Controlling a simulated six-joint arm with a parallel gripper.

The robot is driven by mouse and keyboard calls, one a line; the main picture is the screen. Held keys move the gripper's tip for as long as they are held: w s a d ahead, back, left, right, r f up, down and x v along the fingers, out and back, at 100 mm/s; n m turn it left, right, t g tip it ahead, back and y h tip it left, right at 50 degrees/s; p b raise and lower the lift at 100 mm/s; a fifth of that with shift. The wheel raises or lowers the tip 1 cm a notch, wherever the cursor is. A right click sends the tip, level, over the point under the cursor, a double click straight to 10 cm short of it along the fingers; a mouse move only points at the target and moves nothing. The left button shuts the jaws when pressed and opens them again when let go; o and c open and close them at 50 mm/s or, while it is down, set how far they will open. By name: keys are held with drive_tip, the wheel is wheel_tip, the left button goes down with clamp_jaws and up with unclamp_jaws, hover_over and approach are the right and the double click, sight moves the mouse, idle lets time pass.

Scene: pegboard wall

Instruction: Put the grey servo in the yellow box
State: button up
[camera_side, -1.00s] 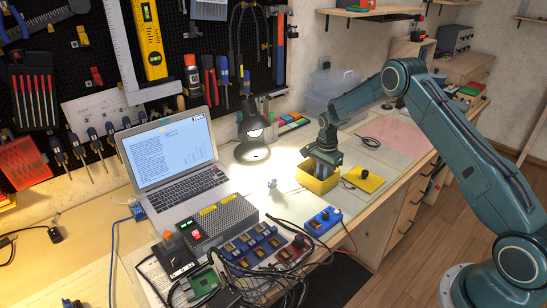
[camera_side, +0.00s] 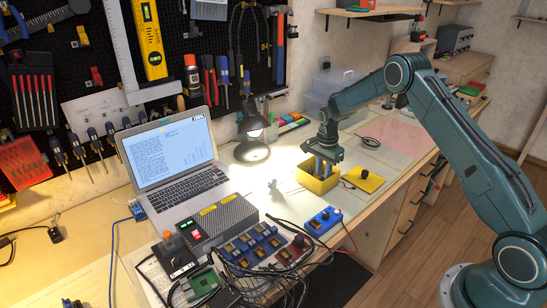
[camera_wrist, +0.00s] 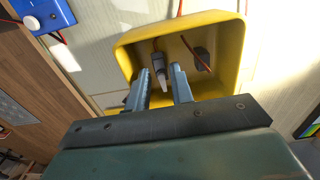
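The yellow box (camera_side: 318,187) stands on the bench right of the lamp, and it also shows in the wrist view (camera_wrist: 128,62). My gripper (camera_wrist: 160,82) points down into it, with its two fingers apart; in the side view my gripper (camera_side: 322,168) is above and partly inside the box. A small grey part with a pale tip and an orange lead, apparently the grey servo (camera_wrist: 158,62), lies inside the box. It appears beyond and between the fingertips, with no grip visible on it. A dark grey patch beside it is unclear.
A yellow pad with a black knob (camera_side: 363,186) lies right of the box. A blue control box (camera_side: 323,220) is in front of it. A small pale object (camera_side: 272,184) is to its left. The lamp (camera_side: 252,128) and laptop (camera_side: 190,190) stand further left.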

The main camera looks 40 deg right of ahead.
wheel_tip(320, 180, up, 10)
drive_tip(key=shift+r, duration=0.15)
idle(0.3)
idle(0.5)
wheel_tip(320, 180, up, 12)
drive_tip(key=r+n+t, duration=0.1)
drive_tip(key=n, duration=0.3)
hover_over(322, 178)
drive_tip(key=s+a, duration=0.6)
drive_tip(key=s+a+r+n+t, duration=0.2)
drive_tip(key=s+a+r+n, duration=0.25)
drive_tip(key=s+r, duration=0.3)
drive_tip(key=s+a+n+t, duration=0.1)
drive_tip(key=s+a+n, duration=0.2)
drive_tip(key=s, duration=0.8)
drive_tip(key=s+a+n+t, duration=0.1)
drive_tip(key=s+a+n, duration=0.3)
drive_tip(key=s, duration=0.8)
drive_tip(key=shift+a+r+n+t, duration=0.25)
drive_tip(key=shift+r+n, duration=0.2)
drive_tip(key=shift+n, duration=0.7)
